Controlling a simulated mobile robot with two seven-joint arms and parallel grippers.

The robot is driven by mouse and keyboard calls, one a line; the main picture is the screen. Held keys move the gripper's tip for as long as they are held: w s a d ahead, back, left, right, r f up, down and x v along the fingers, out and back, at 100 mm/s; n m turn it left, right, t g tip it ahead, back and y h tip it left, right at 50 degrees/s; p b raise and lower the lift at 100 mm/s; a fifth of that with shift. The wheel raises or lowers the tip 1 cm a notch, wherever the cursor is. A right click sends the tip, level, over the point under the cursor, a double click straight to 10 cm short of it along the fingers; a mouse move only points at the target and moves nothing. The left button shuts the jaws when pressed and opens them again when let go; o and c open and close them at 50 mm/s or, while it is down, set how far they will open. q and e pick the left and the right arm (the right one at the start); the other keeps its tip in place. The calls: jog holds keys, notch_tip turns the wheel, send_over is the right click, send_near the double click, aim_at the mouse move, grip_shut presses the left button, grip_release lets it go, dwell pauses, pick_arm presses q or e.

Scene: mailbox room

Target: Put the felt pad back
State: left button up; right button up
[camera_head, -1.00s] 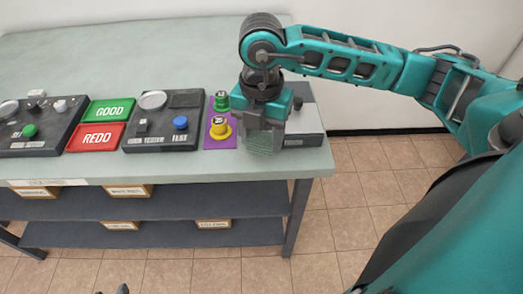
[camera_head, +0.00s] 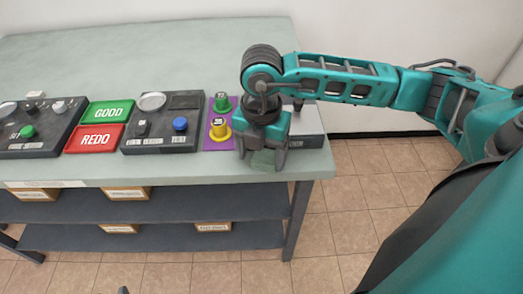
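A flat grey-green pad, which looks like the felt pad (camera_head: 264,161), shows between the fingers of my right gripper (camera_head: 263,157). The gripper points down over the front right part of the table, just right of a purple mat (camera_head: 209,142). Its fingers sit at either side of the pad and appear shut on it; the contact is partly hidden. I cannot tell whether the pad touches the tabletop. Only a small dark tip, probably of my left gripper (camera_head: 123,290), shows at the bottom edge.
A green cylinder (camera_head: 221,104) and a yellow one (camera_head: 219,127) stand on the purple mat. A grey device (camera_head: 307,125) is behind and right of the gripper. A dark panel (camera_head: 163,125), green GOOD tray (camera_head: 108,112) and red REDO tray (camera_head: 95,138) are left.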

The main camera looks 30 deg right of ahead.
aim_at(262, 155)
jog(key=shift+o, duration=0.3)
jog(key=shift+r, duration=0.4)
pick_arm(q)
jog(key=shift+s+a+r+p, duration=0.25)
jog(key=shift+a+r+p, duration=0.15)
jog(key=shift+p, duration=0.6)
pick_arm(e)
notch_tip(262, 155, up, 12)
jog(key=shift+f, duration=0.25)
